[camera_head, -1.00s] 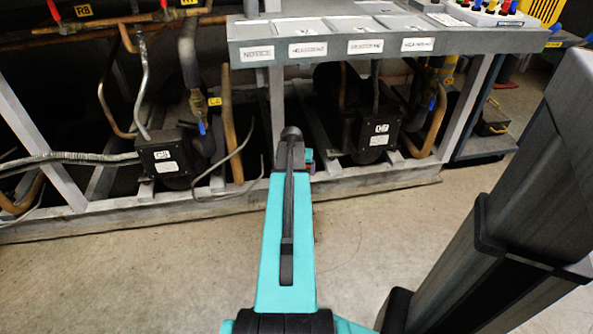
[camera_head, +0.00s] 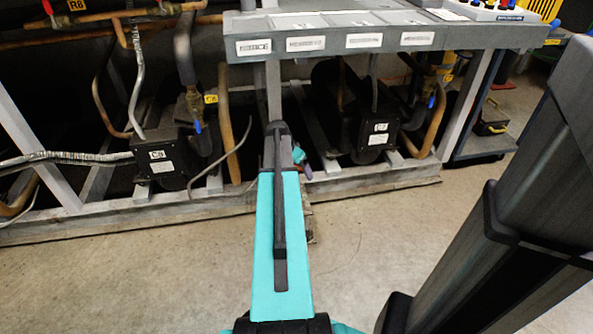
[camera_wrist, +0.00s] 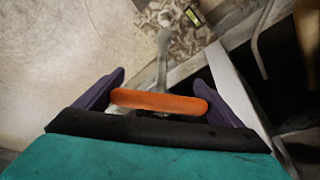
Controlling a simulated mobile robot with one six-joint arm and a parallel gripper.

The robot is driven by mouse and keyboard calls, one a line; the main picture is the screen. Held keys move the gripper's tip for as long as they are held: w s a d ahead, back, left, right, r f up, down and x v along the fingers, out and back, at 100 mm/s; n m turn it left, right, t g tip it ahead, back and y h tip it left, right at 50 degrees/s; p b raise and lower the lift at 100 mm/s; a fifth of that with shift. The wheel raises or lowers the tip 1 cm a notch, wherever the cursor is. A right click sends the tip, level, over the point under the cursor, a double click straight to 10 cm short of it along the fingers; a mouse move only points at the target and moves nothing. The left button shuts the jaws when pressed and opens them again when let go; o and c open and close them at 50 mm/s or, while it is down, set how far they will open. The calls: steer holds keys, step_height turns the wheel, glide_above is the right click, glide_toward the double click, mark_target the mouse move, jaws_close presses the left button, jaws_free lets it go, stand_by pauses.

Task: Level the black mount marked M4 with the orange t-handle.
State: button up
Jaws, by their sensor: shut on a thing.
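In the wrist view my gripper (camera_wrist: 158,84) has its purple fingers closed on the orange t-handle (camera_wrist: 160,103), which lies crosswise between them. The handle's grey metal shaft (camera_wrist: 162,58) points away to a rounded end near the top of the view. I cannot make out the black mount marked M4 in either view. In the head view my gripper (camera_head: 303,170) is low at the rack's front rail, mostly hidden behind my turquoise arm.
The rack's grey bottom rail (camera_head: 370,178) runs along the floor. A black compressor (camera_head: 172,158) stands left of my arm and another (camera_head: 372,135) right of it. A grey shelf (camera_head: 385,38) overhangs above. The concrete floor (camera_head: 130,280) in front is clear.

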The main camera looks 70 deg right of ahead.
steer(key=shift+m, duration=0.6)
steer(key=shift+s+f+b, duration=0.1)
steer(key=shift+f+b, duration=0.8)
steer(key=shift+f, duration=2.9)
stand_by(0.8)
steer(key=o, duration=0.6)
steer(key=c, duration=0.7)
